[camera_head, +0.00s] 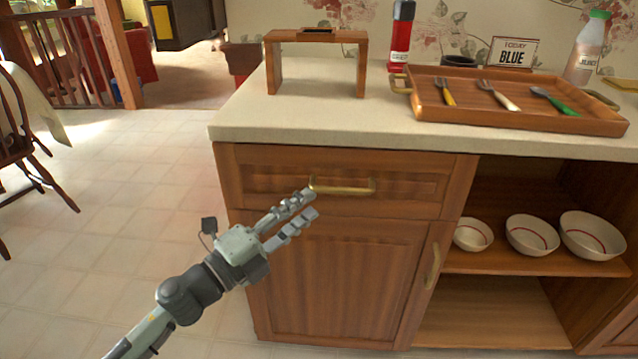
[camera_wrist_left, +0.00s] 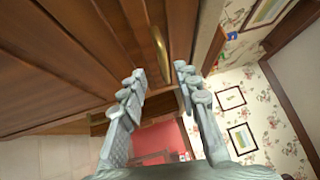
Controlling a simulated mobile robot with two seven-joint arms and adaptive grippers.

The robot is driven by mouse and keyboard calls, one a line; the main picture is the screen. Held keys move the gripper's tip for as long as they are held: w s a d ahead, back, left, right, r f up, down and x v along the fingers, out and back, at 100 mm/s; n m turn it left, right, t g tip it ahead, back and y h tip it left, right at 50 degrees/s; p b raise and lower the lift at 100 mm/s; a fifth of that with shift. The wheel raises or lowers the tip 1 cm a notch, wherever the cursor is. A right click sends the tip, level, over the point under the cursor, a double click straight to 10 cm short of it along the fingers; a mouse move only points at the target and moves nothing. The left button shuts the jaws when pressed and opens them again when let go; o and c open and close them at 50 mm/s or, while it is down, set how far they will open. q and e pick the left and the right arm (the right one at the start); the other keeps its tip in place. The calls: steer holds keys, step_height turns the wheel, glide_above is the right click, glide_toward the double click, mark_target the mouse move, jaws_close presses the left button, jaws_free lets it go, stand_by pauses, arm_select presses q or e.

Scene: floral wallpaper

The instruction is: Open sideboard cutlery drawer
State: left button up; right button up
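The sideboard's wooden cutlery drawer (camera_head: 270,180) is closed, flush below the pale countertop. Its brass bar handle (camera_head: 345,187) runs level across the drawer front. My left gripper (camera_head: 312,203) is in front of the drawer, its fingertips near the left end of the handle. In the left wrist view, my left gripper (camera_wrist_left: 158,78) has its fingers apart, with nothing between them. The brass handle (camera_wrist_left: 161,52) shows just beyond the gap between the fingertips. I cannot tell whether a finger touches it. My right gripper is not in view.
A cupboard door (camera_head: 335,280) with an upright brass handle is below the drawer. Open shelves at right hold bowls (camera_head: 532,235). A wooden tray (camera_head: 505,118) with forks, a wooden stand (camera_head: 317,38) and bottles stand on the countertop. The floor at left is clear near the sideboard.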

mark_target(341, 190)
arm_select(q)
steer(key=w+d, duration=0.1)
steer(key=d, duration=0.1)
steer(key=w+d+r+m+p, duration=0.1)
steer(key=w+d, duration=0.1)
steer(key=w+d+m+g+h, duration=0.1)
steer(key=d, duration=0.1)
steer(key=shift+w+d+r+p, duration=0.2)
steer(key=shift+w+d+p, duration=0.1)
steer(key=shift+d+p, duration=0.05)
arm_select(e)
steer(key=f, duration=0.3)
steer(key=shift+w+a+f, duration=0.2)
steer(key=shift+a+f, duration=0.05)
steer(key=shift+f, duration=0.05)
arm_select(q)
jaws_close()
